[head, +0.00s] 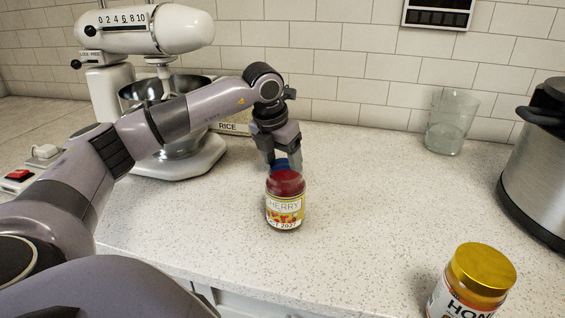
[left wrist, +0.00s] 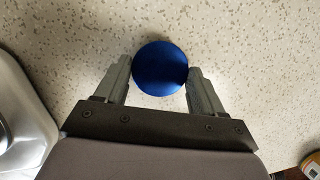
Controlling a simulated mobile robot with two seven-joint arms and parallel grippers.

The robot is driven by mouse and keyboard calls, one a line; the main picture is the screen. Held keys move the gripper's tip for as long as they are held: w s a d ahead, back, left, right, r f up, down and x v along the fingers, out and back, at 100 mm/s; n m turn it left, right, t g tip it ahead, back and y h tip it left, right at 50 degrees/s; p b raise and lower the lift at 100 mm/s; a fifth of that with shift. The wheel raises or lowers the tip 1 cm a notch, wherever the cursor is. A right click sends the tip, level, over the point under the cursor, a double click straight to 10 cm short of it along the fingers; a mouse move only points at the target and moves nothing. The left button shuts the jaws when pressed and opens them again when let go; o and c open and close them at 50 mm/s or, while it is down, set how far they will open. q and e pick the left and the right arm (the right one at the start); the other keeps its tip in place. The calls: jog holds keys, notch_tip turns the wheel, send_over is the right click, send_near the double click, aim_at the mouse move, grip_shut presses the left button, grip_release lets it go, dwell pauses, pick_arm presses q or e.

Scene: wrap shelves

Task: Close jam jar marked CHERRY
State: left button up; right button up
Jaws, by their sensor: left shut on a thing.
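The CHERRY jam jar (head: 285,208) stands upright near the middle of the counter, with red jam (head: 286,181) showing at its open top. A round blue lid (left wrist: 160,68) lies between the fingers of my left gripper (left wrist: 160,78) in the left wrist view, with a finger against each side. My right gripper is not in view.
A white stand mixer (head: 158,32) with a metal bowl (head: 185,92) stands back left. A RICE box (head: 234,128) is behind my arm. A glass (head: 450,122) and a steel cooker (head: 541,165) are at right. A gold-lidded honey jar (head: 480,270) stands front right. Counter right of the jar is clear.

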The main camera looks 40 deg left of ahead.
pick_arm(q)
notch_tip(320, 180, up, 20)
jog(key=p, duration=0.2)
jog(key=shift+f, duration=0.25)
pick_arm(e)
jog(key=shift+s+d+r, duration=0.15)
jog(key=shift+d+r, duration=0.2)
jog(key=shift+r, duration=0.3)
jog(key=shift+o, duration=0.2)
